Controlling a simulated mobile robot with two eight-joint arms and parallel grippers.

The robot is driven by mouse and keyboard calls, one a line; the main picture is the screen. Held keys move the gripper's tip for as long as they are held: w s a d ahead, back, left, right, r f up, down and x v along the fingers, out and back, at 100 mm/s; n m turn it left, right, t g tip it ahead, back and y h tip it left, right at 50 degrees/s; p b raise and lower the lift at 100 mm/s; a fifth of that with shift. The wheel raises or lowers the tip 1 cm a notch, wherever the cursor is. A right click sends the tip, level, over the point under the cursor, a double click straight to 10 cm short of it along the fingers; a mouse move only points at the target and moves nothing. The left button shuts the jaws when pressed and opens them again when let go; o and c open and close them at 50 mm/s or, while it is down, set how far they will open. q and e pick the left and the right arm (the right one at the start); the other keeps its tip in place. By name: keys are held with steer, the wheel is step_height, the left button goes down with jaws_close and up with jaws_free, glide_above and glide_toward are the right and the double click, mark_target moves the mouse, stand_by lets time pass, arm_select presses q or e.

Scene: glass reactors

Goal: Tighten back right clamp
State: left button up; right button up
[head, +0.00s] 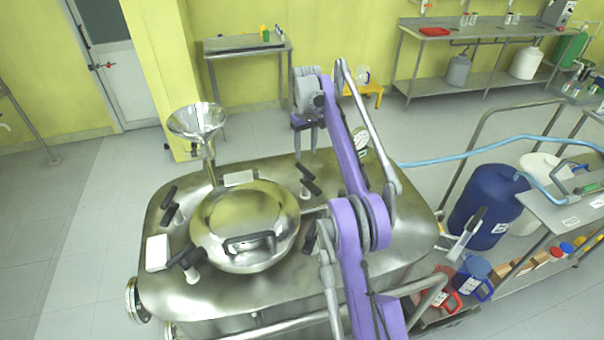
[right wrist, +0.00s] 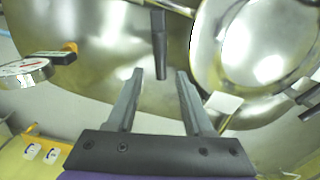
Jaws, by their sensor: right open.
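The back right clamp has a black handle (head: 309,179) and stands on the steel reactor top, right of the round domed lid (head: 232,212). In the right wrist view its black handle (right wrist: 159,45) points toward my right gripper, with its end lined up between the fingertips. My right gripper (head: 306,150) is open and empty, above and behind the clamp in the head view. In the right wrist view the fingers (right wrist: 160,84) are spread to either side of the handle's end; I cannot tell how deep the handle sits between them. My left gripper is not in view.
Other black-handled clamps (head: 172,214) surround the lid. A steel funnel (head: 197,121) stands at the back left. A pressure gauge (head: 361,139) stands right of the gripper and also shows in the right wrist view (right wrist: 24,70). A blue drum (head: 486,206) and hose are to the right.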

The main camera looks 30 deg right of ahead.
mark_target(305, 169)
step_height(305, 169, down, 10)
steer(key=shift+r+b, duration=0.15)
steer(key=shift+b, duration=1)
steer(key=shift+f, duration=0.4)
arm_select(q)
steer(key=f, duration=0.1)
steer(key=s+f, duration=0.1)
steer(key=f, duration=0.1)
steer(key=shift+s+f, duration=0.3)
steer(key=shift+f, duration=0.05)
arm_select(e)
jaws_close()
